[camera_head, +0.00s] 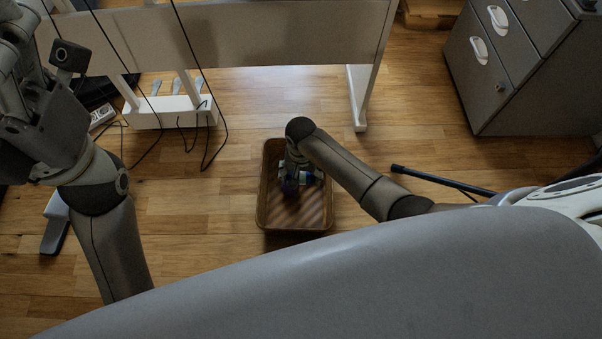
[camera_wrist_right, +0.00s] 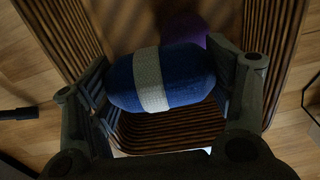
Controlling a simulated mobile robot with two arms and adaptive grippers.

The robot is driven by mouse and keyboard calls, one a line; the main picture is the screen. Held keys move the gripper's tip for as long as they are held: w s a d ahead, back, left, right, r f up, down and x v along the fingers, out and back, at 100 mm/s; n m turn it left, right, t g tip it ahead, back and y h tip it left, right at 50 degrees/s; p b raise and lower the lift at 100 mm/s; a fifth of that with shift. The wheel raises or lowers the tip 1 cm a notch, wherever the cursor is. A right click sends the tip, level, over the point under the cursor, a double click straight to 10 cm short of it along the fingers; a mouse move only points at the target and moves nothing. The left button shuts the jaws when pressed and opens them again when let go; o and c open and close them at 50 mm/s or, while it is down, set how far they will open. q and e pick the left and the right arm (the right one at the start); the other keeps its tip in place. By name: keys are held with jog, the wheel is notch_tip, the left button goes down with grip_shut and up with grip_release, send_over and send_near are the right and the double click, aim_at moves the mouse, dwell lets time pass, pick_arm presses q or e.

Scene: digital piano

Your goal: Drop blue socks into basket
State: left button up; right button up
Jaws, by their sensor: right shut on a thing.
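The blue socks (camera_wrist_right: 122,82), a rolled bundle with a pale grey band, sit between the fingers of my right gripper (camera_wrist_right: 168,80), which is shut on them. The wooden basket (camera_head: 262,200), brown and ribbed inside, stands on the floor in the middle of the head view. My right gripper (camera_head: 302,177) is over the basket's inside with the socks, partly hidden by its own arm in the head view. A purple thing (camera_wrist_right: 191,42) lies behind the socks in the right wrist view. My left gripper (camera_head: 30,95) is at the upper left; its fingers cannot be made out.
A white-legged stand (camera_head: 359,100) with pedals (camera_head: 177,86) and hanging cables is beyond the basket. A grey drawer cabinet (camera_head: 500,85) stands at the upper right. A black rod (camera_head: 440,180) lies right of the basket.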

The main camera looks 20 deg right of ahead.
jog(key=o, duration=1.1)
jog(key=shift+c, duration=0.2)
notch_tip(320, 180, up, 12)
jog(key=shift+r, duration=0.1)
